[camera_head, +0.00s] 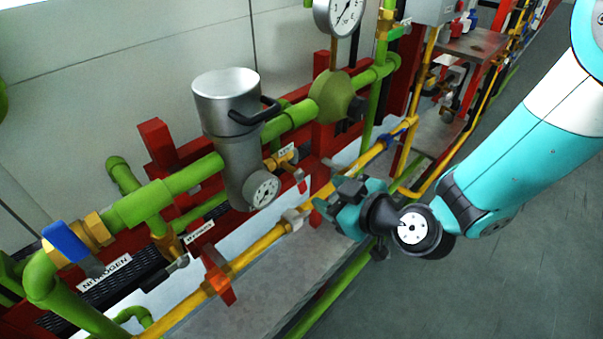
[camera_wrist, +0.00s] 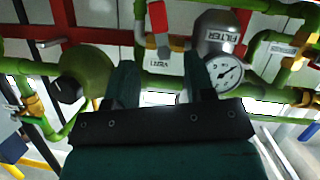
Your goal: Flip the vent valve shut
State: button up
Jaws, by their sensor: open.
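The vent valve is a small brass valve (camera_head: 277,160) on the green pipework, just right of the grey filter. Its red handle (camera_wrist: 157,17) shows in the wrist view beyond my fingertips, with a white label (camera_wrist: 158,67) beside the valve; the lettering is too small to read surely. In the head view the handle (camera_head: 300,182) is small and seems to hang away from the pipe. My gripper (camera_head: 328,204) is open and empty, in front of the yellow pipe and apart from the valve. In the wrist view its two fingers (camera_wrist: 160,78) stand either side of the label.
The grey filter (camera_head: 225,105) with its gauge (camera_head: 263,190) stands left of the valve. A round green regulator (camera_head: 335,97) is to the right. A yellow pipe (camera_head: 262,243) runs in front. A blue-handled valve (camera_head: 66,242) is far left. Open floor (camera_head: 460,290) lies at lower right.

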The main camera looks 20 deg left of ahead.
aim_at(300, 186)
jog(key=p+x, duration=0.2)
jog(key=x, duration=0.7)
jog(key=shift+w+a, duration=0.1)
grip_shut()
jog(key=shift+f+m+b, duration=0.35)
jog(key=shift+m+b, duration=0.15)
jog(key=shift+b, duration=0.45)
jog(key=shift+s+a+m+g+b, duration=0.1)
jog(key=shift+s+m+g+b, duration=0.2)
jog(key=shift+g+b, duration=0.1)
jog(key=shift+s+a+r+m+g, duration=0.1)
jog(key=shift+r+m+g, duration=0.15)
jog(key=shift+m+g, duration=0.05)
